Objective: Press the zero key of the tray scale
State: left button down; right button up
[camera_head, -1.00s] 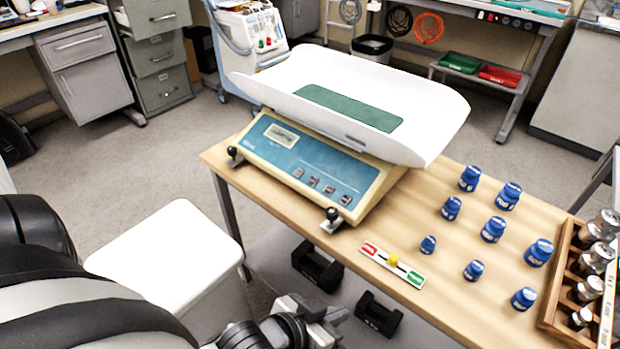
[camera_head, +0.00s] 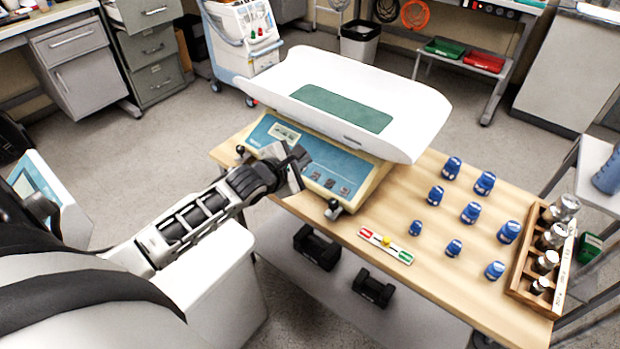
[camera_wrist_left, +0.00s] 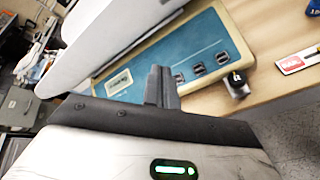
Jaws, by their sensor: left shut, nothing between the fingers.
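The tray scale has a white tray (camera_head: 405,105) with a green mat (camera_head: 342,108) on top and a blue sloped panel (camera_head: 325,165) facing me. The panel carries a small display (camera_head: 284,133) and several dark keys (camera_head: 330,183). My left gripper (camera_head: 299,165) is in front of the panel and covers part of the key row in the head view. In the left wrist view the shut, empty fingers (camera_wrist_left: 161,88) show over the panel (camera_wrist_left: 185,55), left of the visible keys (camera_wrist_left: 210,62). I cannot tell whether the fingertips touch the panel. My right gripper is out of view.
A red-white-green level strip (camera_head: 386,246) lies at the table's front edge. Several blue weights (camera_head: 471,212) stand right of the scale. A wooden rack (camera_head: 545,255) with metal weights is at the right end. A black foot knob (camera_head: 333,207) stands by the panel's corner.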

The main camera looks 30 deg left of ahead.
aim_at(315, 175)
pick_arm(q)
jog(key=shift+w+a+r+n, duration=0.25)
jog(key=shift+a+r+n, duration=0.1)
jog(key=shift+a+n, duration=0.25)
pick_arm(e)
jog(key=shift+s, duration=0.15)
pick_arm(q)
jog(key=shift+w+d+f, duration=0.1)
